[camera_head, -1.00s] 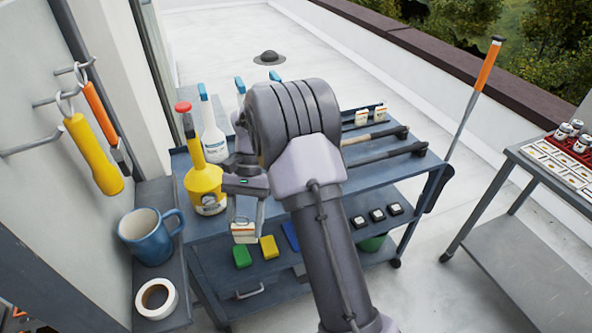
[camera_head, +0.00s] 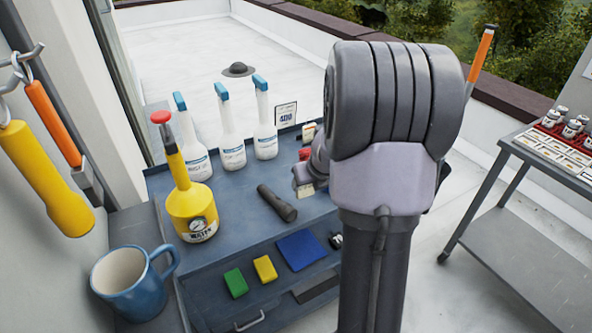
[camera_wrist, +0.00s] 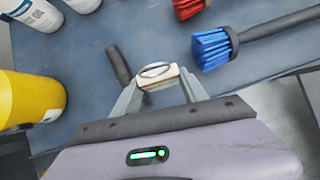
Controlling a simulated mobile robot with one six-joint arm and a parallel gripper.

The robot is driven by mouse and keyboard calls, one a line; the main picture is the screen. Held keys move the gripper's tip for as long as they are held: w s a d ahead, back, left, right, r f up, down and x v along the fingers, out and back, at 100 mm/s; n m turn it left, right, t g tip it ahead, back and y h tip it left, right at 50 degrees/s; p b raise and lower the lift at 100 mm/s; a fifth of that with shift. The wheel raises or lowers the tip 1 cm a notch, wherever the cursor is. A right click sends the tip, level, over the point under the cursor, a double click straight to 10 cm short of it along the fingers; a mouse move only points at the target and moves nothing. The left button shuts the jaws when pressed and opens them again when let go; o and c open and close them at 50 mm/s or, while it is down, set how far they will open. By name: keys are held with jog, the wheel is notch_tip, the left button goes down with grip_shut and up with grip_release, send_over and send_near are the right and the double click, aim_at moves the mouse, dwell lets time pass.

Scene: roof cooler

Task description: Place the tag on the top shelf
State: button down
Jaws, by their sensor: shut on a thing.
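My gripper (camera_wrist: 158,88) is shut on the tag (camera_wrist: 160,75), a small cream block with a brown edge and a metal ring on top. The tag sits between the fingertips. In the head view the tag (camera_head: 303,190) shows at the left side of my arm, in front of the cart's top shelf (camera_head: 240,236). I cannot tell whether it touches the shelf. The top shelf is blue-grey. My arm hides its right part.
A dark flashlight (camera_head: 278,204) lies on the top shelf left of the tag. A yellow sprayer (camera_head: 190,205) and several white bottles (camera_head: 230,150) stand behind it and to the left. Blue and red brushes (camera_wrist: 212,48) lie at right. A blue mug (camera_head: 128,280) stands at left.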

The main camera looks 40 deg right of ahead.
jog(key=shift+d+r, duration=0.1)
jog(key=shift+d, duration=0.2)
jog(key=w+d+r+p, duration=0.2)
jog(key=w+r+p, duration=0.1)
jog(key=w+p, duration=0.3)
jog(key=w+d+r+p, duration=0.3)
jog(key=w+p, duration=0.2)
jog(key=w, duration=0.3)
jog(key=shift+n+t, duration=0.3)
jog(key=f+b, duration=0.2)
jog(key=f, duration=0.1)
jog(key=f+b, duration=0.3)
jog(key=f, duration=0.1)
jog(key=f+b, duration=0.2)
jog(key=f, duration=0.2)
jog(key=shift+w+a, duration=0.2)
jog(key=shift+w, duration=0.2)
jog(key=shift+r, duration=0.15)
jog(key=c, duration=0.6)
grip_release()
jog(key=shift+f, duration=0.2)
